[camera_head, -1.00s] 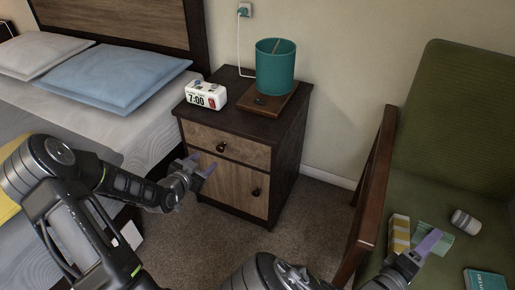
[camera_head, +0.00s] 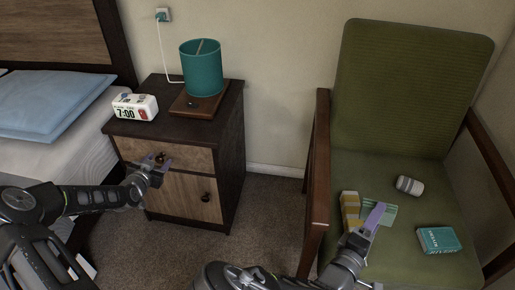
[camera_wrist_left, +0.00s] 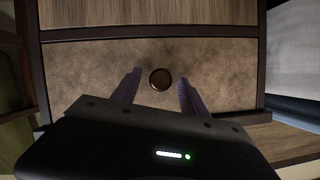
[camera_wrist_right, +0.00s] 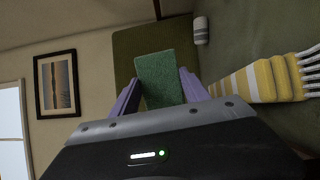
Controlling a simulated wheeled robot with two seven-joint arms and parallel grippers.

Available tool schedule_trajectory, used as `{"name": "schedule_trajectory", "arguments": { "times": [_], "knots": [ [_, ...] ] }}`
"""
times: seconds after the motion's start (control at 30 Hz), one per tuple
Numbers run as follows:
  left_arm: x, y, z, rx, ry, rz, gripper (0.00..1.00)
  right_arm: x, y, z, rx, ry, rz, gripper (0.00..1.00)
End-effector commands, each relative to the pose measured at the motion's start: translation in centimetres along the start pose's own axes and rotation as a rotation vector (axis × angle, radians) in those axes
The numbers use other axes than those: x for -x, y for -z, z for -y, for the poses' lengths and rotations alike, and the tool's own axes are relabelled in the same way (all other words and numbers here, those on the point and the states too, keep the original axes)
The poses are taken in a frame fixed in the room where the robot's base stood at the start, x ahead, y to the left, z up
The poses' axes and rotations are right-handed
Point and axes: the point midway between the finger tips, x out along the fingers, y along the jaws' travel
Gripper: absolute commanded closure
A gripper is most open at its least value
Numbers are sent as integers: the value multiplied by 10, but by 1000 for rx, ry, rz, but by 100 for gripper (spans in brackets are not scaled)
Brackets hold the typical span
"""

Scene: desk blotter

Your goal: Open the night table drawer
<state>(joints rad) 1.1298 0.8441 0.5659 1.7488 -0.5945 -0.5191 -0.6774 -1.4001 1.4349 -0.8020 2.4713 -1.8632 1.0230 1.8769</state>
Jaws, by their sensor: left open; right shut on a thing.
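The dark wood night table (camera_head: 235,130) has a light wood drawer front (camera_head: 190,158) at the top, and the drawer looks closed. Its round dark knob (camera_head: 161,157) also shows in the left wrist view (camera_wrist_left: 160,79). My left gripper (camera_head: 155,164) is open in front of the drawer. In the left wrist view its two fingers (camera_wrist_left: 160,84) stand on either side of the knob, with gaps on both sides. My right gripper (camera_head: 376,216) is over the chair seat, shut on a flat green thing (camera_wrist_right: 160,80).
A clock (camera_head: 134,107) and a teal lamp (camera_head: 201,68) stand on the night table. A lower door with a knob (camera_head: 206,196) is below the drawer. The green chair (camera_head: 410,90) on the right holds a striped cloth (camera_head: 350,208), a can (camera_head: 409,185) and a teal box (camera_head: 438,240).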

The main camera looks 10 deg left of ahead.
Motion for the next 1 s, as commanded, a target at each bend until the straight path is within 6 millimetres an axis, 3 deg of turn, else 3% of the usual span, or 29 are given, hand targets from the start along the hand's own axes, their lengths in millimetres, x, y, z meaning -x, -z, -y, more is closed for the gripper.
{"name": "schedule_trajectory", "arguments": {
  "times": [0.2,0.83,1.0],
  "knots": [
    [0,0,0,0,0,0,48,0,0,0,0,0,0,84],
    [0,0,0,0,1,0,100,0,0,0,0,0,0,84],
    [0,0,0,0,1,0,100,0,0,0,0,0,0,84]
  ]
}}
